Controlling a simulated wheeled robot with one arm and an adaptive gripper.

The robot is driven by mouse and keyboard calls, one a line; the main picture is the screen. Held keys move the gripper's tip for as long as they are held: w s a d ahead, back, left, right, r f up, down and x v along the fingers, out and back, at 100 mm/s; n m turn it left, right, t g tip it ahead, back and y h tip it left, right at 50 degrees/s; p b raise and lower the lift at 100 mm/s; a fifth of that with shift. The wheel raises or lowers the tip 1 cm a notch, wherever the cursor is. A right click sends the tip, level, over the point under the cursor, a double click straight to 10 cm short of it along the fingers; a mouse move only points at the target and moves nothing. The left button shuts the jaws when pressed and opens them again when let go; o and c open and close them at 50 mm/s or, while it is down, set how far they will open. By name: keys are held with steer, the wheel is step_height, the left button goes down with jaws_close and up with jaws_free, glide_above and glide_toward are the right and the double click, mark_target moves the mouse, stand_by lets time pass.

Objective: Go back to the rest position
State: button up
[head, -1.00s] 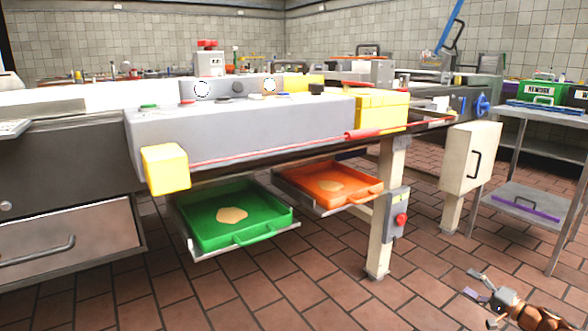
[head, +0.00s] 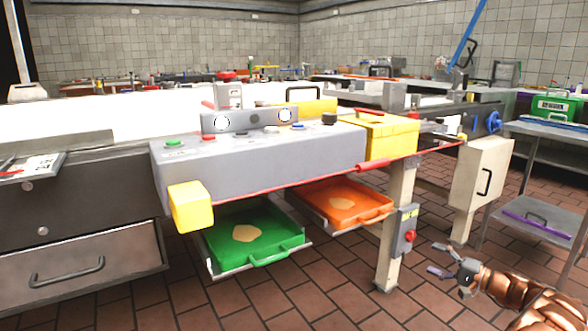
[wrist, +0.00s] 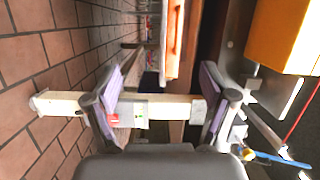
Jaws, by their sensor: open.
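My gripper (head: 450,262) is at the lower right of the head view, over the tiled floor and apart from the machine. Its jaws are open and empty. In the wrist view my gripper (wrist: 162,108) shows two purple-padded fingers spread apart, with a machine leg and its red button behind them. The green tray (head: 290,243) hangs under the machine and holds a flat beige piece (head: 247,232).
The grey machine (head: 260,165) has a yellow corner block (head: 193,206) jutting forward. A leg with a red-button box (head: 407,228) stands near my gripper. A metal side table (head: 545,130) stands at right. A drawer cabinet (head: 80,265) stands at left. Floor in front is clear.

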steer(key=s+a+r+n+g+y+p, duration=0.1)
steer(key=s+a+r+g+p, duration=0.25)
steer(key=a+r, duration=0.5)
steer(key=s+a+r+n+g+p, duration=0.25)
steer(key=a+r+p, duration=0.25)
steer(key=a+r, duration=0.35)
steer(key=s+a+r+n+g+y+p, duration=0.1)
steer(key=s+a+r+g+p, duration=0.25)
steer(key=a+r, duration=0.55)
steer(key=s+a+r+n+g+h+p, duration=0.2)
steer(key=s+a+r+g+p, duration=0.1)
steer(key=s+a+r+p, duration=0.45)
steer(key=s+a+r+n+g+h+p, duration=0.1)
steer(key=s+r+h+p, duration=0.25)
steer(key=s, duration=0.55)
steer(key=s+a+r+g+h+p, duration=0.15)
steer(key=s+p, duration=0.25)
steer(key=s, duration=0.6)
steer(key=s+d+r+h+p, duration=0.3)
steer(key=s+d+h+p, duration=0.1)
steer(key=s, duration=0.5)
steer(key=s+d+r+t+h+p, duration=0.1)
steer(key=s+d+r+h+p, duration=0.3)
steer(key=s+d+p, duration=0.3)
steer(key=shift+s+d+r+p, duration=0.2)
steer(key=shift+s+r+p, duration=0.1)
steer(key=shift+s+p, duration=0.55)
steer(key=shift+c, duration=0.3)
